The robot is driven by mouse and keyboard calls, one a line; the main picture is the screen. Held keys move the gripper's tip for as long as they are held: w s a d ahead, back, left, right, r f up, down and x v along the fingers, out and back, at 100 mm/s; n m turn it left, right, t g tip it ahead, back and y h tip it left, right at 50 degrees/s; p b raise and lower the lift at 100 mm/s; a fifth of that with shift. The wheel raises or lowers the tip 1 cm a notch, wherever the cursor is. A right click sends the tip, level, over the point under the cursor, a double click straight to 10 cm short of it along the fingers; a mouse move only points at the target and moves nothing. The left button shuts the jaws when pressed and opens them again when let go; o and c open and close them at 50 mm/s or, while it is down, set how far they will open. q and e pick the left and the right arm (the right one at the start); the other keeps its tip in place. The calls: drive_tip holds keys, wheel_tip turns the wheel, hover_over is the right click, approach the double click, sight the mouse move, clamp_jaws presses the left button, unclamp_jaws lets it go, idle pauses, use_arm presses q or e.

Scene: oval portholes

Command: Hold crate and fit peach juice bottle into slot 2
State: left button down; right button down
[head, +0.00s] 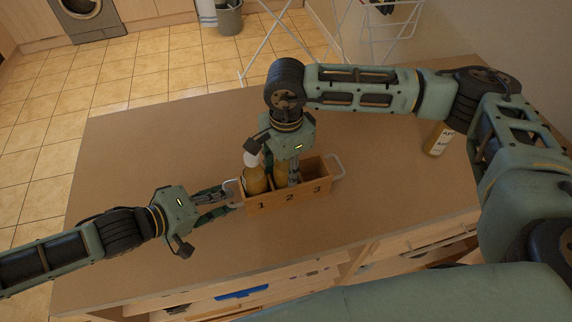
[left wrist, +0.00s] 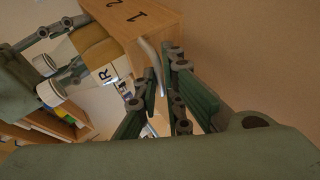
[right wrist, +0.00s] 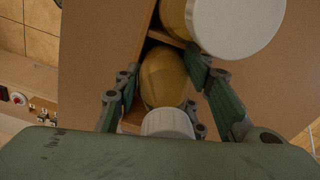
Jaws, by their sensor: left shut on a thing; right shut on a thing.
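The wooden crate (head: 262,203), marked 1, 2 and 3, stands on the table. My left gripper (head: 229,194) is shut on its left handle, and the handle (left wrist: 153,66) shows between the fingers in the left wrist view. My right gripper (head: 287,174) is above slot 2, shut on a yellow-orange bottle (head: 280,176) with a white cap (right wrist: 168,123). The bottle's lower end is hidden behind the crate's front wall, so its depth in slot 2 cannot be told. Its label is not readable.
Another white-capped bottle (head: 255,180) stands in slot 1, close beside my right gripper. Slot 3 (head: 315,178) looks empty. A labelled bottle (head: 437,139) stands at the table's right. The table (head: 140,150) is clear left of the crate.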

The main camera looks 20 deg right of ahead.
drive_tip(key=c, duration=1)
unclamp_jaws()
drive_tip(key=shift+c, duration=0.2)
wheel_tip(320, 180, up, 12)
use_arm(q)
drive_tip(key=c, duration=1.8)
unclamp_jaws()
drive_tip(key=shift+a, duration=0.15)
